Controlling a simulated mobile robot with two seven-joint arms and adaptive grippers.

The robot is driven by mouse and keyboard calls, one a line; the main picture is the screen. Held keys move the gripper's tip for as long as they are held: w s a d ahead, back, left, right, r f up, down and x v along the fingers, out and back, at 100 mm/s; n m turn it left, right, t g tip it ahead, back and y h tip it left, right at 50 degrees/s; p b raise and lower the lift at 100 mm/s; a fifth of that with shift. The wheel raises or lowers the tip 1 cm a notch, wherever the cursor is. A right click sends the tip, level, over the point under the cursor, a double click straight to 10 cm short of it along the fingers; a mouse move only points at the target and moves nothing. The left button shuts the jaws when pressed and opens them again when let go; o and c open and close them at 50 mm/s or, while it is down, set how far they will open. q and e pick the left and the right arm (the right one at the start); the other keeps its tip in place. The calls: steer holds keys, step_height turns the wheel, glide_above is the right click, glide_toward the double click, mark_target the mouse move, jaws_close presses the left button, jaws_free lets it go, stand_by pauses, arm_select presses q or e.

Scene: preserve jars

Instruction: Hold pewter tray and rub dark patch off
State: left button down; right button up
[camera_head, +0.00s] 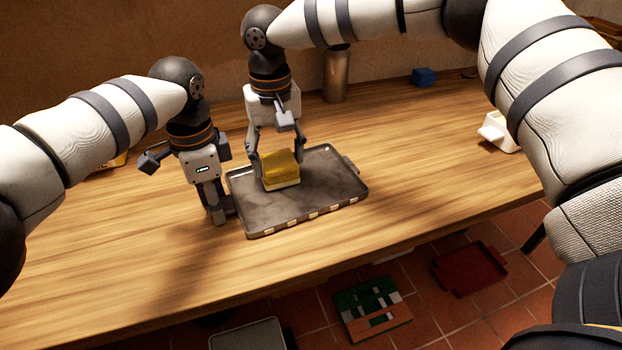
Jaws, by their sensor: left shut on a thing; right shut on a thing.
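The pewter tray (325,190) lies flat on the wooden table, with a raised rim and a handle at its right end. Dark smudging (262,212) shows on its floor, left of and in front of the sponge. My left gripper (222,212) is shut on the tray's left end, low at the table. My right gripper (270,165) is shut on a yellow sponge with a pale underside (281,171) and holds it down at the tray's floor, left of the middle. The tray surface under the sponge is hidden.
A metal canister (336,75) stands behind the tray near the wall. A blue block (423,77) lies at the back, and a white container (497,131) stands at the right. A red tray (470,268) lies on the floor.

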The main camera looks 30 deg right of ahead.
steer(key=shift+f, duration=0.2)
stand_by(0.6)
steer(key=shift+s+d+r, duration=0.1)
steer(key=shift+s+d, duration=0.05)
steer(key=shift+d, duration=0.75)
steer(key=shift+s+d, duration=0.1)
steer(key=shift+d, duration=0.8)
steer(key=shift+s+d+r, duration=0.1)
steer(key=shift+s+d, duration=0.2)
steer(key=shift+s, duration=0.5)
steer(key=shift+s+d+r, duration=0.1)
steer(key=shift+s+d, duration=0.2)
steer(key=shift+s, duration=0.5)
steer(key=shift+r, duration=1.55)
steer(key=shift+f, duration=1.55)
steer(key=shift+f, duration=0.3)
